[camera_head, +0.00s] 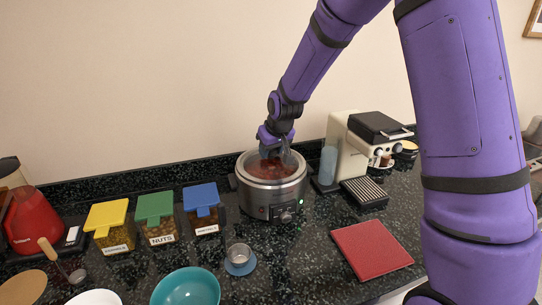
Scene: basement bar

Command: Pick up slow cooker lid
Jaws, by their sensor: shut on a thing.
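The slow cooker (270,201) is a round silver pot with a control knob and a small green light on its front, standing on the dark speckled counter. Its lid (263,174) looks like clear glass with a metal rim, and reddish contents show through it. My gripper (275,153) comes down from above and is shut at the top middle of the lid, on what appears to be its handle. The fingers hide the handle. The lid appears to be on or very close to the pot's rim; I cannot tell if there is a gap.
A coffee machine (352,150) stands close on the right. Containers with yellow (106,215), green (154,207) and blue lids (201,196) stand left. A red board (371,249), small metal cup (239,254) and teal bowl (186,289) lie in front. Wall behind.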

